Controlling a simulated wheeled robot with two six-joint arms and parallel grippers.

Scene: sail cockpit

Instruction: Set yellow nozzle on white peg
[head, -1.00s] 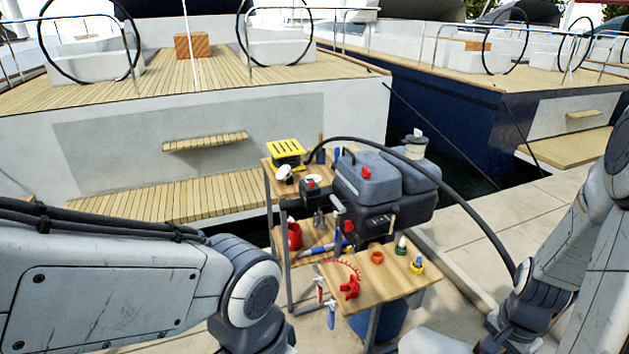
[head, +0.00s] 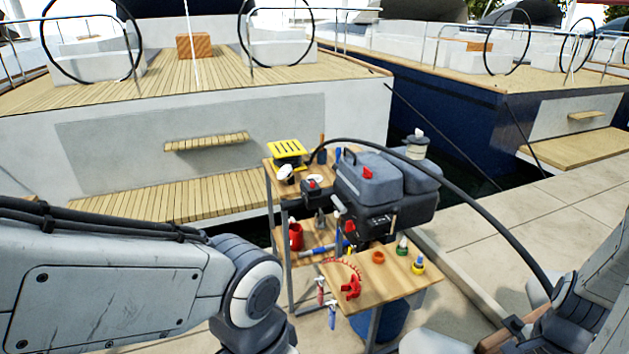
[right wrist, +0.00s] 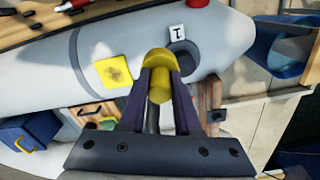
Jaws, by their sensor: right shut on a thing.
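In the right wrist view the yellow nozzle (right wrist: 158,88) is between the two dark fingers of my right gripper (right wrist: 159,78), which is shut on it. Its rounded yellow end stands out past the fingertips, over a pale grey rounded surface. I cannot pick out the white peg with certainty in either view. In the head view my right arm comes in at the lower right, and its fingers and the nozzle cannot be made out there. My left arm enters from the left, and its gripper is out of the frame.
The pale rounded surface carries a yellow square patch (right wrist: 114,72), a dark ring (right wrist: 183,59) and a white label (right wrist: 177,31). A blue container (right wrist: 278,55) is at the right. The head view shows a cluttered workbench (head: 392,291) and a grey motor (head: 375,180).

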